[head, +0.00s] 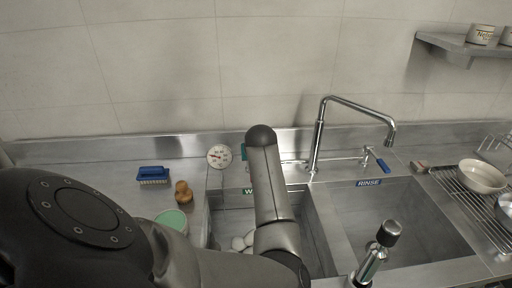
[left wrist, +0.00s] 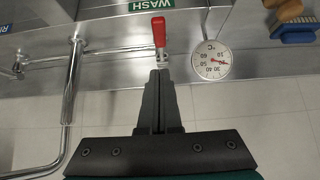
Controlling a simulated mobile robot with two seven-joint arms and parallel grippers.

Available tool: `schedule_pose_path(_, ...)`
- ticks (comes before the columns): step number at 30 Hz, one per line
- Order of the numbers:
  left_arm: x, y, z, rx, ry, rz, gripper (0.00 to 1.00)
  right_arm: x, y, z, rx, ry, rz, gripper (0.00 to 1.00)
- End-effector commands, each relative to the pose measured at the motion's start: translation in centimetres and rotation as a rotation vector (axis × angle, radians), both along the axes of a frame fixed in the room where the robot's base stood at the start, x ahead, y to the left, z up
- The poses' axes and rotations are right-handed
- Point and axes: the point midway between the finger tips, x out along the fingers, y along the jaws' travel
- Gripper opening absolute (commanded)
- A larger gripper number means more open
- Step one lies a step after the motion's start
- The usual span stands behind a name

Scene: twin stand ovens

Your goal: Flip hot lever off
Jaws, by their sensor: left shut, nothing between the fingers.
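The hot lever (left wrist: 158,35) is a red handle on a metal stem, below the WASH label in the left wrist view. In the head view I cannot make it out behind my left arm. My left gripper (left wrist: 158,76) is shut and empty, its dark fingertips just short of the lever's metal base. Whether they touch it I cannot tell. In the head view the fingers are hidden behind my arm. The blue lever (head: 383,165) sits right of the tall faucet (head: 318,140). My right gripper is not in view.
A round dial thermometer (head: 219,156) stands close to the left gripper; it also shows in the left wrist view (left wrist: 211,60). A blue brush (head: 153,175) lies left. The rinse basin (head: 400,215) is at right, with a rack (head: 462,190) and bowl (head: 483,176) beyond.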

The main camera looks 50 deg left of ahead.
Motion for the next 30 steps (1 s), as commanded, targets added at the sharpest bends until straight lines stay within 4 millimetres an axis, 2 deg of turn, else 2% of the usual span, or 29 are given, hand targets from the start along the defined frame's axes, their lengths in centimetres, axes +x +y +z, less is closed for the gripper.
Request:
schedule_pose_path(3, -0.7, -0.9, 1.1, 0.002, -0.001, -0.001, 0.00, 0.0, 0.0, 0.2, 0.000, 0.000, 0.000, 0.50)
schedule_pose_path(9, -1.4, -1.7, 2.1, 0.002, 0.000, 0.000, 0.00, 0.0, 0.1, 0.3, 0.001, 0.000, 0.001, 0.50)
schedule_pose_path(30, -1.5, -1.8, 2.3, 0.002, 0.000, 0.000, 0.00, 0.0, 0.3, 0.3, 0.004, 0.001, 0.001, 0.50)
